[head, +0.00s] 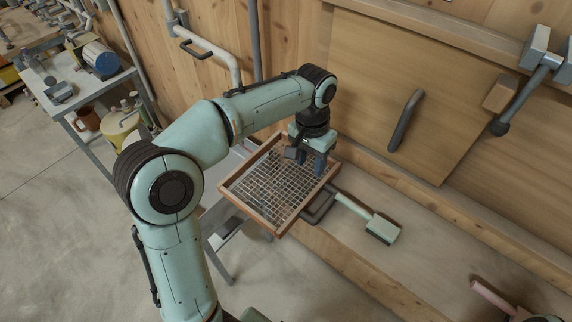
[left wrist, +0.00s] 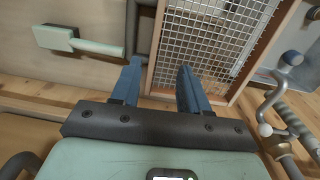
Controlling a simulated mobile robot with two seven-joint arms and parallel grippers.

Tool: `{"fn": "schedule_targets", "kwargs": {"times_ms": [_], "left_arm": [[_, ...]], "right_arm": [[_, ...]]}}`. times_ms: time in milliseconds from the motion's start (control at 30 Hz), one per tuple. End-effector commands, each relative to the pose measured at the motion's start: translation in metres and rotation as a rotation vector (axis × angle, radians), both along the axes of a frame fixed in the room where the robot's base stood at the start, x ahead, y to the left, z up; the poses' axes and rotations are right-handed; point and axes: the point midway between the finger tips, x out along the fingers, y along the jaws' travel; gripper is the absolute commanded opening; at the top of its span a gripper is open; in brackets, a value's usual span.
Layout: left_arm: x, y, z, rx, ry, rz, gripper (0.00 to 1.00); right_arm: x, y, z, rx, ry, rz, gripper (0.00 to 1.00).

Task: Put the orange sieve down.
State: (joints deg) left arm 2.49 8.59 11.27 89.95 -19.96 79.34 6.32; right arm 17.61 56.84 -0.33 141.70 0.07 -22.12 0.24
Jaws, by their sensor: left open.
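The orange sieve (head: 262,217) is a square orange-brown wooden frame with a wire mesh, in the middle of the head view. It also shows at the top of the left wrist view (left wrist: 154,58). My left gripper (head: 311,167) is over the sieve's far right side, pointing down. In the left wrist view its two blue fingers (left wrist: 160,72) are apart, with the frame's rim between them and a gap visible beside it. Whether a finger touches the rim I cannot tell. What bears the sieve is mostly hidden under it. My right gripper is not in view.
A pale green brush or scraper (head: 381,229) lies on the wooden ledge right of the sieve. A grey metal loop (head: 318,212) shows beside the frame. A wooden panel with a dark handle (head: 405,120) stands behind. A side table with a blue cylinder (head: 101,60) is far left.

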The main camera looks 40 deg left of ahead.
Motion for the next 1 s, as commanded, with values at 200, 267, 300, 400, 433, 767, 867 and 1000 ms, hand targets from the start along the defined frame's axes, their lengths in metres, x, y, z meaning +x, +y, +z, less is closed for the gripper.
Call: {"fn": "schedule_targets", "kwargs": {"times_ms": [200, 267, 300, 400, 433, 767, 867, 1000], "left_arm": [[-0.003, 0.0, -0.016, 0.004, 0.006, 0.0, 0.45], [-0.004, -0.001, -0.028, 0.005, 0.008, 0.0, 0.45], [-0.004, -0.001, -0.037, 0.005, 0.008, 0.0, 0.45], [-0.004, -0.002, -0.056, 0.006, 0.007, 0.001, 0.45], [-0.003, -0.002, -0.06, 0.005, 0.006, 0.001, 0.45], [-0.002, -0.007, -0.088, 0.003, 0.004, 0.0, 0.45], [-0.001, -0.011, -0.103, 0.004, 0.005, 0.0, 0.45], [-0.001, -0.013, -0.122, 0.003, 0.004, 0.001, 0.45]], "right_arm": [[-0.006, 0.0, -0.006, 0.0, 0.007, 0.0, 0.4], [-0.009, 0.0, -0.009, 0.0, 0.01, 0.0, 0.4], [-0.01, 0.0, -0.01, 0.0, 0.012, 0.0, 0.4], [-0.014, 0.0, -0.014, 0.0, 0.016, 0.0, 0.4], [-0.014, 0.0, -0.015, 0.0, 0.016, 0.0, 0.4], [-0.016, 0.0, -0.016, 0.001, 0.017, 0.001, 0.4], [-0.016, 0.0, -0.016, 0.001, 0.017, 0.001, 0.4], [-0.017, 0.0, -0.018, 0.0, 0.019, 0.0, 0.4]]}}
